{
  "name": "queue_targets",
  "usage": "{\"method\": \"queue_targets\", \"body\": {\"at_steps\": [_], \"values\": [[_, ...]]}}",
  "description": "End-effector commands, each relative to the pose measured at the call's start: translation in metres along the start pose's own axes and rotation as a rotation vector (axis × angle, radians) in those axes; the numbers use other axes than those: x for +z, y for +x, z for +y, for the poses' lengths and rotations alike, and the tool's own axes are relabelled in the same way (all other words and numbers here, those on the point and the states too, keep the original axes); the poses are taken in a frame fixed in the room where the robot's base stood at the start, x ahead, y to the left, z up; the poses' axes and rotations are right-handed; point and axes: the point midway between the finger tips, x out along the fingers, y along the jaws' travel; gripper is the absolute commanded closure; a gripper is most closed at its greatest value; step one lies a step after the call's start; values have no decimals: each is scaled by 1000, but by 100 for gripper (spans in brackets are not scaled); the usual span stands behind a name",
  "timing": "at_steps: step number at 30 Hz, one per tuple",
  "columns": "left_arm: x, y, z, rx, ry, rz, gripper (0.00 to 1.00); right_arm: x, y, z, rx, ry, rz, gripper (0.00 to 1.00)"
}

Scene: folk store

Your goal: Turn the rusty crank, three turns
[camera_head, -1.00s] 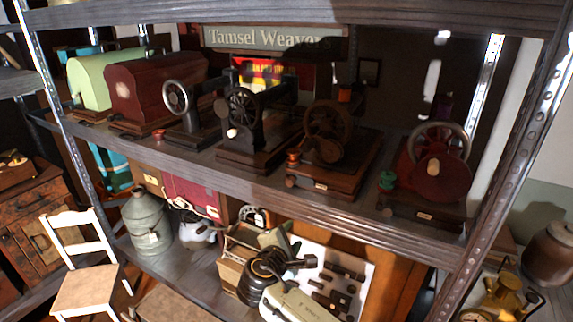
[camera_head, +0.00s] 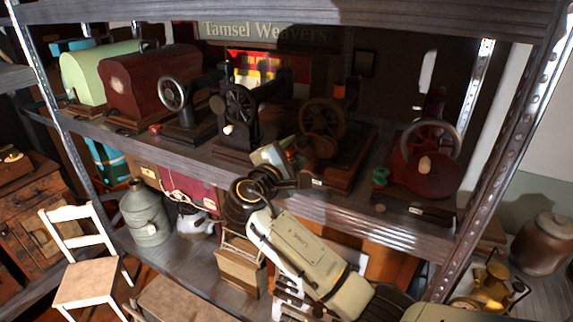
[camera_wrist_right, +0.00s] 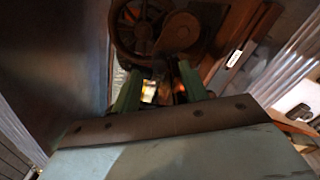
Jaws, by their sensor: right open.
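A brown, rusty-looking hand wheel (camera_head: 322,120) belongs to the sewing machine right of the middle on the shelf. Its wooden base (camera_head: 345,165) stands at the shelf's front. In the right wrist view the spoked wheel (camera_wrist_right: 138,28) is ahead at the top, with a round brown disc (camera_wrist_right: 181,30) beside it. The crank's handle is hard to make out. My right gripper (camera_head: 284,152) is in front of the shelf, left of and below this wheel. In the wrist view its two green fingers (camera_wrist_right: 160,85) are apart, with no held thing visible between them. My left gripper is not in view.
A black machine (camera_head: 240,105) stands left of the rusty wheel, and a red machine (camera_head: 425,170) stands right of it. The shelf's front edge (camera_head: 390,222) runs below. A metal post (camera_head: 500,150) rises at the right. A sign (camera_head: 262,33) hangs behind.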

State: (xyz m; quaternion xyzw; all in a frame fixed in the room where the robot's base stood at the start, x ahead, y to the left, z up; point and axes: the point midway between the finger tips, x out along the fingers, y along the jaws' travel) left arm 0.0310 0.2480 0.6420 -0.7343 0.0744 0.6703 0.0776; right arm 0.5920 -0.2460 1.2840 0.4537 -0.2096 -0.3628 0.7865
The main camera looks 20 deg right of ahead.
Motion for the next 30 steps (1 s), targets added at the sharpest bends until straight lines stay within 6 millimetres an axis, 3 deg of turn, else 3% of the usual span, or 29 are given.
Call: {"method": "queue_targets", "body": {"at_steps": [11,23,30], "values": [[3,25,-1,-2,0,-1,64,-1,46,-2,0,1,-2,56],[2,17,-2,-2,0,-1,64,0,47,0,0,0,1,56],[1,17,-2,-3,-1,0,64,0,47,0,0,0,1,86]]}}
